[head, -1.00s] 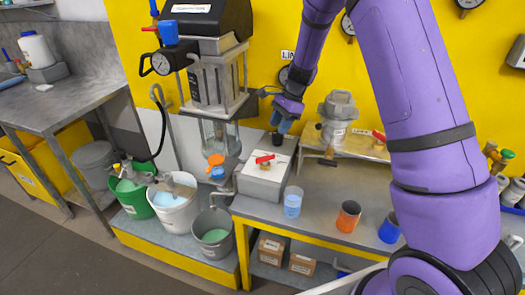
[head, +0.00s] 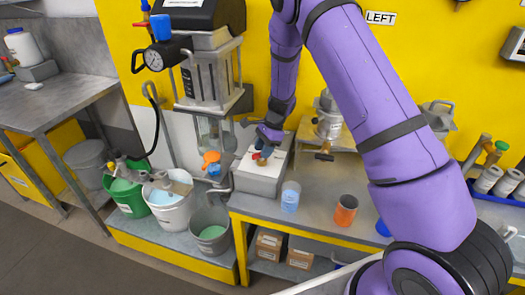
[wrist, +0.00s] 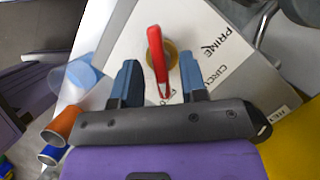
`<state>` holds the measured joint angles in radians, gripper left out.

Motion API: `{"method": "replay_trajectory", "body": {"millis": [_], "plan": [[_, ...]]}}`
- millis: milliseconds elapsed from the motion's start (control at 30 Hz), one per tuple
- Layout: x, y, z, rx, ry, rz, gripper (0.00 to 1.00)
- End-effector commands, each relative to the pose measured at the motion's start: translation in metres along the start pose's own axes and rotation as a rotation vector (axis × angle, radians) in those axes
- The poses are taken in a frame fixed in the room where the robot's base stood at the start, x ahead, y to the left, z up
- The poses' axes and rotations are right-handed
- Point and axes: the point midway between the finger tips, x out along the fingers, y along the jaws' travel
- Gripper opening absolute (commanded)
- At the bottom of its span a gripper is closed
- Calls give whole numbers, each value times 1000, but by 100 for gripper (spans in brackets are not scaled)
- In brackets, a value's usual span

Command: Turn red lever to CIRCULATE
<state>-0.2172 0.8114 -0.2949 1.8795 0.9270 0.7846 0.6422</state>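The red lever (wrist: 159,62) stands on a brass hub (wrist: 165,55) on top of a white-faced box (head: 258,181). In the head view my gripper (head: 266,146) is right over the box, hiding most of the lever.
A clear cup with blue liquid (head: 290,197) and an orange cup (head: 346,210) stand on the bench right of the box. A blue cup (head: 383,228) is farther right. A pump with a gauge (head: 155,60) rises behind left. Several buckets stand at lower left.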

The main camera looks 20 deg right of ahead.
Motion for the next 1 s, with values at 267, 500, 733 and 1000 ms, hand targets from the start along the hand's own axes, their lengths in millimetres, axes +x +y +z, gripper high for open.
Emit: {"method": "replay_trajectory", "body": {"millis": [267,500,733,1000], "plan": [[7,0,0,-1,0,0,39],[7,0,0,-1,0,0,14],[7,0,0,-2,0,1,0],[6,-1,0,-59,0,23,0]]}}
